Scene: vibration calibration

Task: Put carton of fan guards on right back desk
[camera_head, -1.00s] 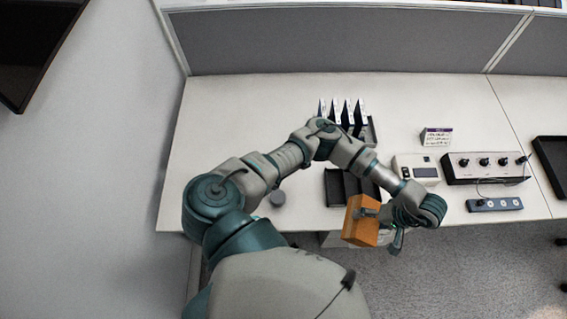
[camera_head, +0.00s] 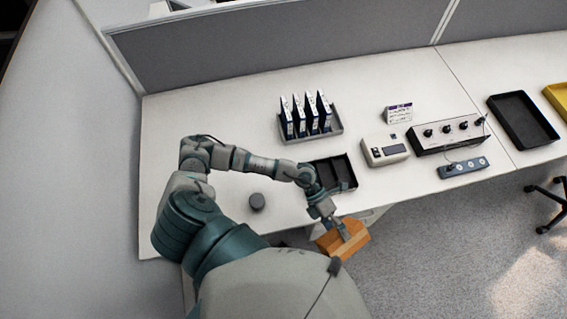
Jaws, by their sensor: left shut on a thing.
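The carton is an orange-brown box (camera_head: 352,246) just beyond the front edge of the desk, low in the middle of the head view. My left gripper (camera_head: 343,232) is shut on it and covers part of its top. The carton is tilted in the picture and held clear of the desk top. A white desk (camera_head: 228,110) lies behind it, and a second white desk section (camera_head: 490,68) joins on the right. I cannot tell from this view which surface is the right back desk. My right gripper is not in view.
On the desk stand a tray with several upright binders (camera_head: 306,116), a black divided tray (camera_head: 334,172), a grey round object (camera_head: 257,201), a beige device (camera_head: 385,149), a knobbed box (camera_head: 447,135) and a power strip (camera_head: 463,167). Right are a black tray (camera_head: 522,120) and yellow tray (camera_head: 558,97).

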